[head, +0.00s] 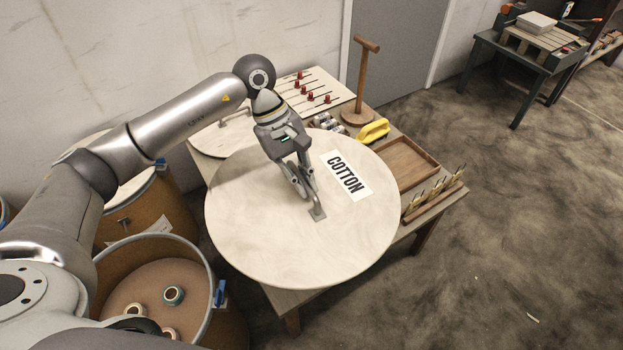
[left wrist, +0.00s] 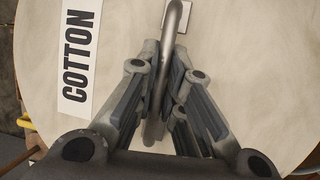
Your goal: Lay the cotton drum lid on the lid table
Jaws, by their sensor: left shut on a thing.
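The cotton drum lid (head: 255,230) is a large pale round disc with a white COTTON label. My left gripper (head: 308,193) is shut on the metal handle (head: 317,212) near its middle. In the left wrist view the fingers (left wrist: 166,88) close on the curved handle bar (left wrist: 172,25), with the COTTON lid (left wrist: 235,50) behind. The lid lies over the near part of the wooden lid table (head: 425,218) and overhangs its front edge. I cannot tell whether it touches the table. My right gripper is not in view.
Another round lid (head: 207,140) lies at the table's back left. A pegged board (head: 318,82), wooden stand (head: 362,85), yellow-handled tool (head: 374,131), wooden tray (head: 408,160) and rack (head: 435,196) occupy the back and right. An open drum (head: 208,290) holding tape rolls stands left.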

